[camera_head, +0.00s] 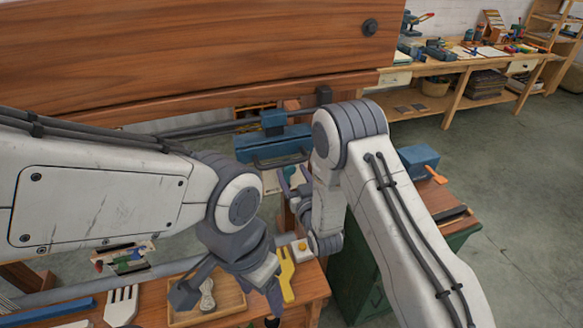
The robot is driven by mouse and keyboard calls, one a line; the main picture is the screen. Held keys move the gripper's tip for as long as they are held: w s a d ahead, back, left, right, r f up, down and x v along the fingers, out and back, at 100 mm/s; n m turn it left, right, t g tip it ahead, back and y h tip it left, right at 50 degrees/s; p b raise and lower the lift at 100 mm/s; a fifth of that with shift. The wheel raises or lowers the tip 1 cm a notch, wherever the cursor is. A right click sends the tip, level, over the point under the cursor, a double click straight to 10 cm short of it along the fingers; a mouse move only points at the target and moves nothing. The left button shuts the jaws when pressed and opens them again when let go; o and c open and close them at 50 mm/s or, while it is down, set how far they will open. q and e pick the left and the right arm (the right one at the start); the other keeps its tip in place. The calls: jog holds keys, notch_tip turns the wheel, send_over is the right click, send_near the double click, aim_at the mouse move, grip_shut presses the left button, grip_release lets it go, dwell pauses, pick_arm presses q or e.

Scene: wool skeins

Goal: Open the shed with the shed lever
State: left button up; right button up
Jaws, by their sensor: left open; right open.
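I cannot clearly pick out the shed lever. A blue block with a dark bar handle (275,148) is fixed at the loom's front post, beyond my arms. My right gripper (290,185) is just below it, partly hidden by its own wrist, with open jaws and nothing visible between them. My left gripper (226,300) points down, open, over a wooden tray (178,318) with a small pale item (207,297) in it. A yellow forked piece (287,272) is close beside its right finger; whether they touch is unclear.
The loom's large wooden beam (190,50) spans the upper left. A white comb (122,305) lies on the front bench at left. A workbench (465,70) is farther back. Open floor lies at right.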

jog(key=shift+w+a, duration=0.15)
jog(key=shift+w, duration=0.35)
grip_shut()
dwell(1.2)
